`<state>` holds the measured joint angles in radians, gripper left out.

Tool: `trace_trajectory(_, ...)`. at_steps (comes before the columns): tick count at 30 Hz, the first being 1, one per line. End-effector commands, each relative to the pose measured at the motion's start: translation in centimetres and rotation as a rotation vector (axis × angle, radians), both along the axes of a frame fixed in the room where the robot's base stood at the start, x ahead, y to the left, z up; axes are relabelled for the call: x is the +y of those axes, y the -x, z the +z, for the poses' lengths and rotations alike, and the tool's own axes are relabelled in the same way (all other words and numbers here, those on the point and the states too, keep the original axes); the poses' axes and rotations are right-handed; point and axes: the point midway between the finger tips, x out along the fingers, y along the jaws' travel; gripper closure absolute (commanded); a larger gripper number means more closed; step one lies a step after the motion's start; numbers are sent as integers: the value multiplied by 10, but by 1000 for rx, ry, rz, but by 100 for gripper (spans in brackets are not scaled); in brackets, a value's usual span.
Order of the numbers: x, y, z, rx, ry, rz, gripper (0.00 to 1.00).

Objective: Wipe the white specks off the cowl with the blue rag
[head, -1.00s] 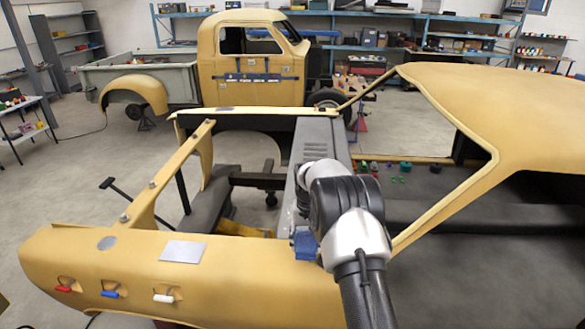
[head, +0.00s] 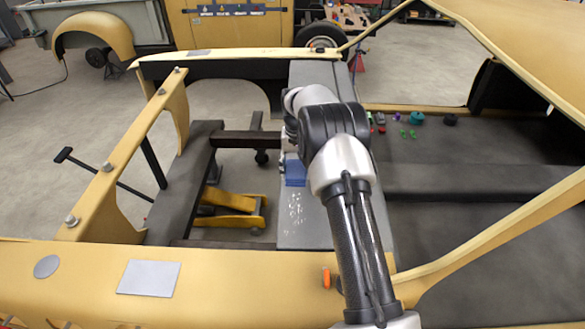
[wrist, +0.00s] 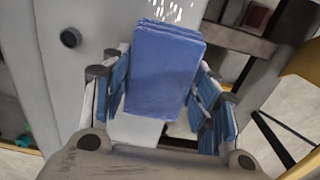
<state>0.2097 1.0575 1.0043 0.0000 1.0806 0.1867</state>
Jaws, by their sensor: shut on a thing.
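The cowl (head: 318,232) is the long grey panel running from the near yellow body side toward the back, between engine bay and cabin. White specks (head: 295,210) form a patch on its nearer half; some also show at the top of the wrist view (wrist: 168,10). The folded blue rag (head: 295,172) is over the cowl just beyond the specks. In the wrist view my gripper (wrist: 163,85) is shut on the rag (wrist: 165,65), with blue-padded fingers on both sides. In the head view my arm hides most of the gripper. I cannot tell whether the rag touches the cowl.
The open engine bay with a yellow jack (head: 230,212) lies left of the cowl. Several small coloured items (head: 415,118) lie on the dark cabin floor at right. A grey plate (head: 148,277) and an orange handle (head: 327,278) are on the near yellow panel.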

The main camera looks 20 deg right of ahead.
Motion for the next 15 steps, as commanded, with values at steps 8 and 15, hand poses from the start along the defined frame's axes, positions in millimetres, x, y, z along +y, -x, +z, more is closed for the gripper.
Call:
trace_trajectory(8,0,0,-15,-1,0,0,64)
trace_trajectory(15,0,0,-33,-1,0,0,64)
